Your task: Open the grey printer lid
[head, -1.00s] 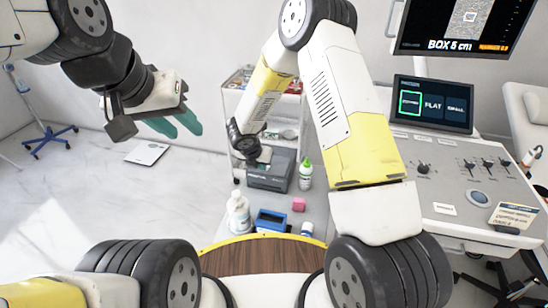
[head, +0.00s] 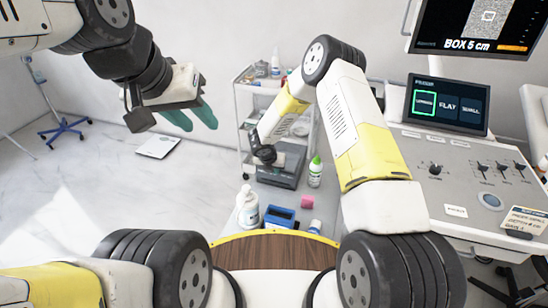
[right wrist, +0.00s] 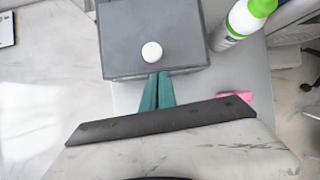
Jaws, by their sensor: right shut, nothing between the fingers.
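The grey printer (head: 290,178) stands on the counter in the middle of the head view, partly hidden by my right arm. In the right wrist view its flat grey lid (right wrist: 125,35) carries a round white knob (right wrist: 152,53). The lid looks closed. My right gripper (right wrist: 164,76) has its teal fingers together and empty. Their tips appear over the printer's front edge, just below the knob in the picture; whether they touch is unclear. In the head view my right gripper (head: 268,160) is mostly hidden. My left gripper (head: 208,125) hangs empty at left, fingers apart.
A green-capped bottle (head: 315,172) stands close right of the printer. A white bottle (head: 248,208), blue box (head: 280,217) and pink block (head: 307,202) sit nearer me. A white cart (head: 241,108) stands behind. An ultrasound console (head: 455,175) is at right.

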